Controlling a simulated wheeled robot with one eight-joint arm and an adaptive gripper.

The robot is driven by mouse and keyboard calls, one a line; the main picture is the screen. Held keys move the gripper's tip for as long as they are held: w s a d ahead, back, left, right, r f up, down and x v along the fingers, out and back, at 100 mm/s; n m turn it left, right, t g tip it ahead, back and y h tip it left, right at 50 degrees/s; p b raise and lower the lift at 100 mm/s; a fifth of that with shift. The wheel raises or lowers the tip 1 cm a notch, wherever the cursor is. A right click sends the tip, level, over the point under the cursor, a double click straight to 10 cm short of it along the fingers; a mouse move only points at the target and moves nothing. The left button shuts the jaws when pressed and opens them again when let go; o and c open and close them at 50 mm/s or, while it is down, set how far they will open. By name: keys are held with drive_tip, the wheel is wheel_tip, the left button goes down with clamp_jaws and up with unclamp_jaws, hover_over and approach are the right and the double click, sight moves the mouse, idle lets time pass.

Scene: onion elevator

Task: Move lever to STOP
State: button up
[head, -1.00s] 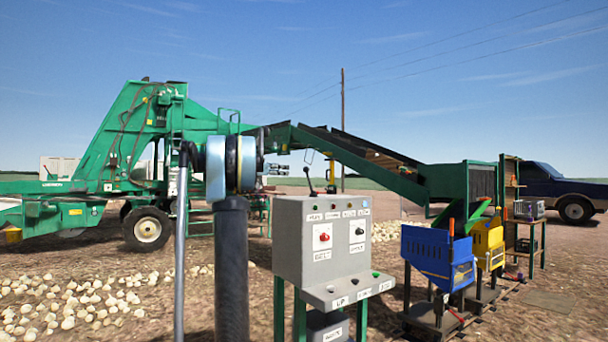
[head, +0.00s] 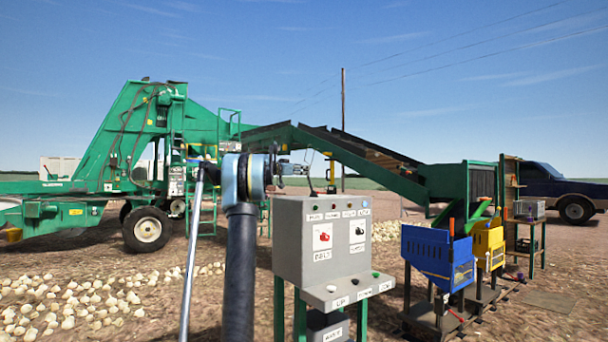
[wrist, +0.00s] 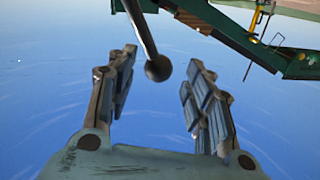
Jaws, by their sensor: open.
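The lever stands on top of the grey control box (head: 290,245) in the head view, where my gripper (head: 300,169) partly covers it. In the wrist view the lever (wrist: 141,28) is a dark rod with a round ball knob (wrist: 158,68). The knob shows between the tips of my two open fingers, with a gap on both sides; neither finger seems to touch it. I cannot tell how deep it sits. My gripper (wrist: 162,60) is empty. Small labels run along the box's upper front, but I cannot read a STOP mark.
The box front has a red knob (head: 323,237) and a black knob (head: 357,233), with push buttons on a lower shelf (head: 345,290). A green conveyor (head: 365,165) rises behind. Blue (head: 436,255) and yellow (head: 487,243) bins stand right. Onions lie on the ground.

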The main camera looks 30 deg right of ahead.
drive_tip(key=shift+x, duration=1.7)
drive_tip(key=shift+c, duration=0.2)
clamp_jaws()
drive_tip(key=shift+a, duration=0.15)
